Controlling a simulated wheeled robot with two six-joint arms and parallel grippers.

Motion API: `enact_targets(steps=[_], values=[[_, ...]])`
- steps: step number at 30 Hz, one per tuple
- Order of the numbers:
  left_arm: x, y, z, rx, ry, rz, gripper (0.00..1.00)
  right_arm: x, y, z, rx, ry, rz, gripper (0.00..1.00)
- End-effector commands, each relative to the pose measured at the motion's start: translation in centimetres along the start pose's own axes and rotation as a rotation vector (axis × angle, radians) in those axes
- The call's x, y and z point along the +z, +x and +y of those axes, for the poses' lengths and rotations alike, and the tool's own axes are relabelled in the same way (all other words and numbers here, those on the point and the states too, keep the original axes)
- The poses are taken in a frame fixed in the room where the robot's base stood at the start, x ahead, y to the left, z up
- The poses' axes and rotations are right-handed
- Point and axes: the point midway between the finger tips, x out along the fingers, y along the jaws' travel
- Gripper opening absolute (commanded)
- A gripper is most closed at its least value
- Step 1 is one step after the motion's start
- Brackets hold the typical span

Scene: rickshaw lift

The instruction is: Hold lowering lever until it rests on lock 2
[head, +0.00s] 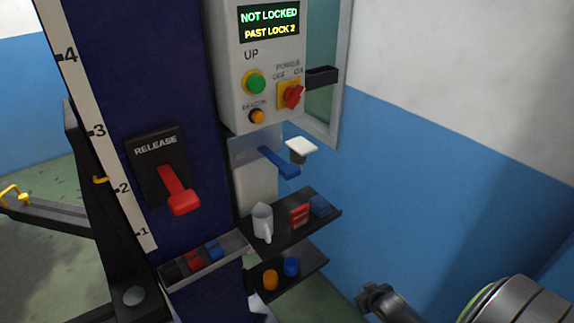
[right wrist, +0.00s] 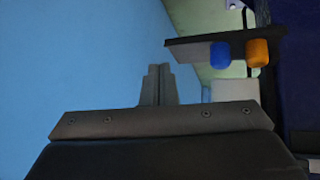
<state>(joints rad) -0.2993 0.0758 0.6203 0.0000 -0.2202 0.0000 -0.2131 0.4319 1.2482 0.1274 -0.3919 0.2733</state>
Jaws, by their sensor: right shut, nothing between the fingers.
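The control box (head: 262,75) hangs on the blue column, and its display (head: 269,22) reads "NOT LOCKED" and "PAST LOCK 2". A lever with a blue grip (head: 279,162) sticks out below the box; no readable label shows on it. A red lever (head: 176,191) on a black plate marked "RELEASE" is on the column face and points down. My right gripper (head: 376,299) is low at the right, apart from both levers. It is shut and empty, and its closed fingers also show in the right wrist view (right wrist: 157,86). My left gripper is out of view.
A shelf (head: 321,224) below the blue lever holds a white jug (head: 262,223) and small red and blue items. A lower shelf (head: 313,265) holds an orange and a blue piece. A number scale (head: 105,150) runs down the column.

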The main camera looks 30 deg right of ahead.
Motion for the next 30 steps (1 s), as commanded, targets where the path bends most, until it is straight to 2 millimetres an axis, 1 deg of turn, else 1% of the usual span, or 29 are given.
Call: enact_targets(steps=[1,2,3,5,6,8,9,11,12,14,15,17,18,21,24,25,27,30], values=[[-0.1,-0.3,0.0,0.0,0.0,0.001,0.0,-4.0,-0.9,0.7,-0.005,0.003,0.059,0.0],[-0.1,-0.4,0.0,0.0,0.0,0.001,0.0,-6.0,-1.4,0.9,-0.009,0.007,0.087,0.0],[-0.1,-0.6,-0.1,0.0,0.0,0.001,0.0,-8.6,-2.2,1.1,-0.017,0.013,0.126,0.0],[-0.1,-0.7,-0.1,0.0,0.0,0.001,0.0,-12.4,-3.5,1.3,-0.031,0.019,0.183,0.0],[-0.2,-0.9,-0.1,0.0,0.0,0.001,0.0,-14.8,-4.5,1.3,-0.043,0.022,0.22,0.0],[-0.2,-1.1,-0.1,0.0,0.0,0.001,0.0,-18.3,-6.3,1.2,-0.061,0.023,0.273,0.0],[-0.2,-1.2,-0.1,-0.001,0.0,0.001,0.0,-20.6,-7.5,1.0,-0.077,0.025,0.307,0.0],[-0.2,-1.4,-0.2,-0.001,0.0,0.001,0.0,-23.8,-9.6,0.6,-0.102,0.024,0.358,0.0],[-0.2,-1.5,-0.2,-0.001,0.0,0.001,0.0,-25.7,-11.0,0.2,-0.119,0.022,0.39,0.0],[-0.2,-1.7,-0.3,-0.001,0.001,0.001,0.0,-28.5,-13.3,-0.5,-0.149,0.017,0.435,0.0],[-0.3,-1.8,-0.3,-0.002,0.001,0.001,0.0,-30.1,-14.9,-1.0,-0.17,0.013,0.464,0.0],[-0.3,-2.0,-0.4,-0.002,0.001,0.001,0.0,-32.4,-17.4,-1.9,-0.202,0.005,0.505,0.0],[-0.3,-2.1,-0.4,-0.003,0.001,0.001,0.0,-33.7,-18.9,-2.5,-0.223,-0.001,0.528,0.0],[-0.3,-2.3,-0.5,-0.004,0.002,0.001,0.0,-36.1,-22.5,-3.9,-0.272,-0.017,0.575,0.0],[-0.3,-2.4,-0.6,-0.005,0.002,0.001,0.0,-37.6,-25.3,-5.2,-0.313,-0.032,0.608,0.0],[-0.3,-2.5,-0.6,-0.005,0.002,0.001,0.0,-37.9,-25.9,-5.4,-0.322,-0.036,0.615,0.0],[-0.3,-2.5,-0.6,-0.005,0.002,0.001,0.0,-38.3,-27.1,-6.0,-0.339,-0.042,0.627,0.0],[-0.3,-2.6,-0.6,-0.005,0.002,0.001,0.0,-38.7,-28.0,-6.4,-0.354,-0.049,0.636,0.0]])
